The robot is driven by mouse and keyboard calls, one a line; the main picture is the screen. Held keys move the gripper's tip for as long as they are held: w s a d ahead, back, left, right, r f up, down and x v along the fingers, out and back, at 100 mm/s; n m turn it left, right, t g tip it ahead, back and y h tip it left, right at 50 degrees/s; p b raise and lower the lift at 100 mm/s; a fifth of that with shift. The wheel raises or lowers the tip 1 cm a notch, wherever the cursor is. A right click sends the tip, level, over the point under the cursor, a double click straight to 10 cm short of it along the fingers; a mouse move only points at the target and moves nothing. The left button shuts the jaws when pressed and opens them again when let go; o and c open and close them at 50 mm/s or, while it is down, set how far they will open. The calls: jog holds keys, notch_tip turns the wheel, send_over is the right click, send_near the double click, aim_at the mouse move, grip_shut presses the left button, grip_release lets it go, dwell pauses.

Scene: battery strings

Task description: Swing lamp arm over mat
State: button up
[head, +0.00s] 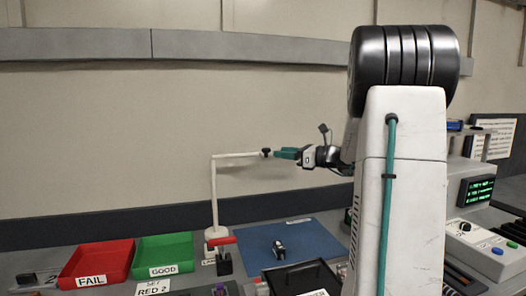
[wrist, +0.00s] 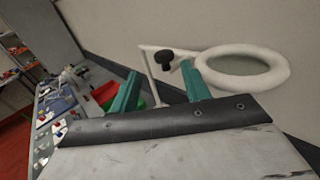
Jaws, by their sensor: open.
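The white lamp arm (head: 238,155) runs level from the top of its upright post (head: 214,195) to the right, ending by a black knob (head: 266,152). In the wrist view the lamp's white ring head (wrist: 242,68) is at the upper right and the black knob (wrist: 165,58) shows between and beyond my fingertips. My gripper (head: 276,153) has teal fingers, open and empty, close to the knob; whether they touch it I cannot tell. It also shows in the wrist view (wrist: 160,70). The blue mat (head: 310,229) lies on the bench, below and to the right of the post.
A red FAIL tray (head: 97,262) and a green GOOD tray (head: 163,256) stand left of the post. A red-handled clamp (head: 223,242) is at its base. A small dark object (head: 279,248) lies on the mat. A black tray (head: 300,279) and a tester (head: 480,235) are on the right.

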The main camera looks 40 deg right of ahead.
aim_at(266, 149)
jog(key=x, duration=0.7)
jog(key=shift+w+d+r, duration=0.1)
jog(key=shift+w+d, duration=0.1)
jog(key=shift+w, duration=0.1)
grip_shut()
